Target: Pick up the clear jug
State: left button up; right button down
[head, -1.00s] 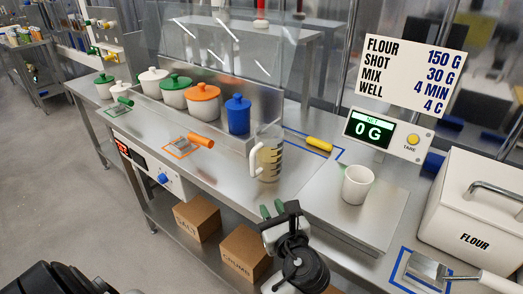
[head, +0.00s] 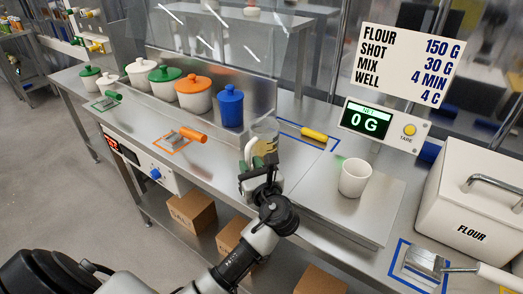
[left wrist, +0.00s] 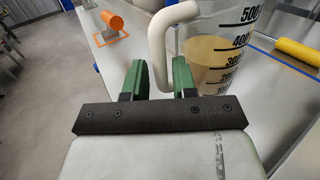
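The clear jug (head: 267,134) stands upright on the steel counter, with dark measuring marks and a pale yellowish content. Its white handle faces left; in the left wrist view the jug (left wrist: 215,50) fills the upper right and its handle (left wrist: 159,50) shows in front of my fingers. My left gripper (head: 258,164) is at the handle side and hides the jug's lower part in the head view. Its green fingers (left wrist: 158,82) are apart, with the lower handle between them in the picture; a small gap shows on either side. My right gripper is not in view.
A white cup (head: 355,178) stands on the scale plate (head: 335,207) to the right. The blue-lidded pot (head: 230,108) is behind left. A yellow-handled tool (head: 314,134) lies behind right. The orange-handled scraper (head: 193,134) lies left. The flour bin (head: 466,200) is far right.

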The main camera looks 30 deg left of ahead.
pick_arm(q)
jog(key=shift+x, duration=1.05)
jog(key=shift+d, duration=0.1)
jog(key=c, duration=0.5)
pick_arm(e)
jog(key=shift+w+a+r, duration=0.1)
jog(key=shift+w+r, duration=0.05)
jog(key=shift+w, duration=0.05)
pick_arm(q)
jog(key=shift+r, duration=0.15)
